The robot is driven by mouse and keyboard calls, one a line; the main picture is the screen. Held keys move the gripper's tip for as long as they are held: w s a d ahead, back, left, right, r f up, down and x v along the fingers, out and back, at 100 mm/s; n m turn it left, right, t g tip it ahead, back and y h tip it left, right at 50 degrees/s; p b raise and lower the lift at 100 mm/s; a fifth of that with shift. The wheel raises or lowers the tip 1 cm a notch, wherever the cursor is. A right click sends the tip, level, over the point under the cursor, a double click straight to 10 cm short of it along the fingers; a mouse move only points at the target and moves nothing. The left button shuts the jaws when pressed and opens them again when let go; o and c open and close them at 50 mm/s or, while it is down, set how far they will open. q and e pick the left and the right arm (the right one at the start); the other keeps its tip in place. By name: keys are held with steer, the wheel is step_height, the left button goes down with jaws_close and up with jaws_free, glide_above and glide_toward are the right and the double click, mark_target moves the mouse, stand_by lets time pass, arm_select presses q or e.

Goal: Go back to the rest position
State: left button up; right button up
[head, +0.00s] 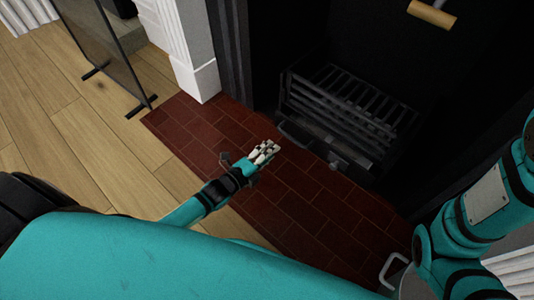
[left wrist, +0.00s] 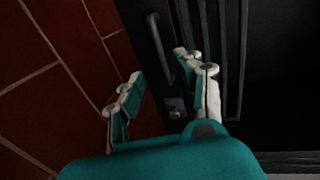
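My left gripper (head: 264,151) is over the dark red brick hearth (head: 300,205), in front of the black fire grate (head: 345,115). In the left wrist view its two fingers (left wrist: 158,68) stand apart with nothing between them. Beyond the fingers are a dark bar handle (left wrist: 160,48) and a small knob (left wrist: 176,107) on the front of the grate. No contact with them can be made out. My right arm comes down at the right edge of the head view; its gripper is not in sight.
A dark fire screen (head: 105,50) stands on the wood floor (head: 60,125) at upper left. A white fireplace pillar (head: 195,60) rises beside the hearth. A tan cylindrical handle (head: 432,14) shows at the top. A grey curved handle (head: 390,268) shows at lower right.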

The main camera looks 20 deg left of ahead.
arm_select(q)
steer(key=shift+s+a+r, duration=0.1)
steer(key=shift+s, duration=0.2)
stand_by(0.4)
